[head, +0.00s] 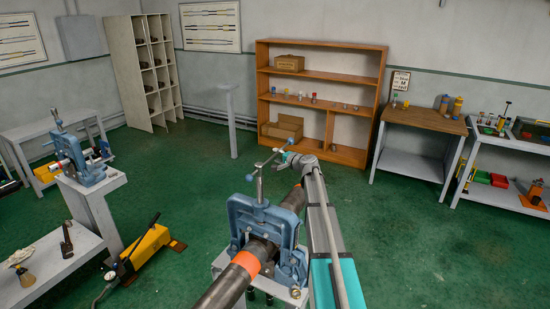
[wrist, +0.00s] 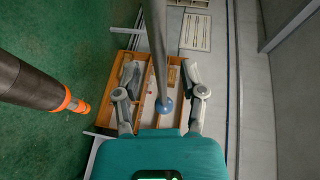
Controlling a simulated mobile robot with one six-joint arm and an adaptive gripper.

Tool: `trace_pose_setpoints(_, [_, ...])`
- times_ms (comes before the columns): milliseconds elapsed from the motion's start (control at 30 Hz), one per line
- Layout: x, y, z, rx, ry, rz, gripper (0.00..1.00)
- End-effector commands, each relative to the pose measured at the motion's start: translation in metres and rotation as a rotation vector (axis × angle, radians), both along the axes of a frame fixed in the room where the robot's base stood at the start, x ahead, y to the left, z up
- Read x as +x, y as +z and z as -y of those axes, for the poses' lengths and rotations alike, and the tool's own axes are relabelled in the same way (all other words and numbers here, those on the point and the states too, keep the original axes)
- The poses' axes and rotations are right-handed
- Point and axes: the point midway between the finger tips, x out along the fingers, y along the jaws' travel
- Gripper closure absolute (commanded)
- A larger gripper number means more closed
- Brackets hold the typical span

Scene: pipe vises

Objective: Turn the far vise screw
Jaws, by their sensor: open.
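A blue pipe vise (head: 240,218) stands in the centre foreground of the head view, clamped around a dark pipe (head: 230,287) with orange bands. Its upright screw (head: 259,188) carries a grey cross bar (head: 269,160) on top. A second blue vise (head: 88,174) with a similar screw (head: 57,121) stands farther off at the left. My gripper (head: 284,153) is at the right end of the nearer vise's cross bar. In the wrist view my gripper (wrist: 161,97) is open, and a grey bar (wrist: 157,50) with a blue ball end lies between its fingers; contact is unclear.
The dark pipe (wrist: 25,82) also shows in the wrist view, left of the fingers. A wooden shelf (head: 345,80) stands at the back and a wooden-topped table (head: 425,118) at the right. A yellow pump (head: 146,246) lies on the left floor. Green floor is open at the right.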

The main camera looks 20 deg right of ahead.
Motion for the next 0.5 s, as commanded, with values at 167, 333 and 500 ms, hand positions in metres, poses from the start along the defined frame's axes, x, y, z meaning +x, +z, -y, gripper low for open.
trace_pose_setpoints(167, [0.014,-0.003,-0.003,0.000,0.001,0.000,0.47])
trace_pose_setpoints(333, [0.018,-0.003,-0.005,0.000,0.001,0.000,0.47])
trace_pose_setpoints(500, [0.017,-0.003,-0.005,0.000,0.001,0.000,0.47])
